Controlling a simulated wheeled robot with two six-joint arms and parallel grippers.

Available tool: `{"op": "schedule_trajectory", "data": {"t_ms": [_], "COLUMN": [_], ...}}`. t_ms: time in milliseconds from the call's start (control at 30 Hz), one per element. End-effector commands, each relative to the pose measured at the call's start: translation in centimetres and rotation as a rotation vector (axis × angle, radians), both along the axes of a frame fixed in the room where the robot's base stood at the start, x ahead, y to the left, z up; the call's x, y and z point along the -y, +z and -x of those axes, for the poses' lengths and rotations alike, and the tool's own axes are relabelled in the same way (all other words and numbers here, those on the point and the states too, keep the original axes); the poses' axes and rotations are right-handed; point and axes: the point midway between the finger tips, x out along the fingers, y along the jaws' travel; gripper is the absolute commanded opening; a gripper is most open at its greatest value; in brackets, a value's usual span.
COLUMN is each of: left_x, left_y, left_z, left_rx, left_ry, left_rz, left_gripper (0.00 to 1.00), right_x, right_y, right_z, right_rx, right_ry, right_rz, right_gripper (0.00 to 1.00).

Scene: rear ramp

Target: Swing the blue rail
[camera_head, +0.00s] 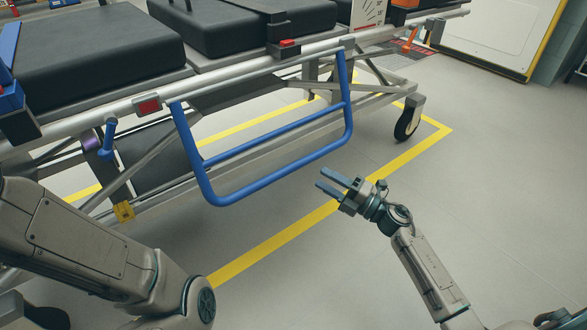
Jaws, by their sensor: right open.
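The blue rail (275,178) is a tube frame hanging down from the side bar of a stretcher (100,118). Its lower bar hangs above the floor, tilted up toward the right. My right gripper (326,180) is open and empty. My left arm comes in from the left at the lower left. Its gripper is not in view.
A red button block (147,106) sits on the stretcher's side bar near the rail's left end. A caster wheel (407,123) stands at right. Yellow floor lines (270,244) run under the stretcher. The grey floor at right is clear. A white panel (495,32) stands at the back right.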

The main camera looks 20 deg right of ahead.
Motion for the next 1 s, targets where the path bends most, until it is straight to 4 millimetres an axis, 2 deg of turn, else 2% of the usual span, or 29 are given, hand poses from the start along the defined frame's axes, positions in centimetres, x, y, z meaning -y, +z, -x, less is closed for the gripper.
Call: {"op": "schedule_trajectory", "data": {"t_ms": [167,400,600,1000], "left_x": [0.0,0.0,0.0,0.0], "left_y": [-0.6,-2.1,-3.0,-3.2], "left_z": [0.0,-0.2,-0.2,-0.1], "left_rx": [-0.004,-0.010,-0.011,-0.010], "left_ry": [-0.003,-0.004,-0.005,-0.006], "left_rz": [-0.001,-0.002,-0.003,-0.002], "left_gripper": [0.73,0.73,0.73,0.73], "right_x": [-1.1,-4.3,-6.2,-7.0], "right_y": [0.1,1.2,2.0,2.4], "right_z": [-1.5,-4.7,-6.8,-7.6], "right_rx": [0.002,0.003,0.000,-0.002], "right_ry": [-0.004,-0.002,-0.002,-0.002], "right_rz": [0.006,0.003,0.003,0.005], "right_gripper": [0.43,0.43,0.43,0.43]}}
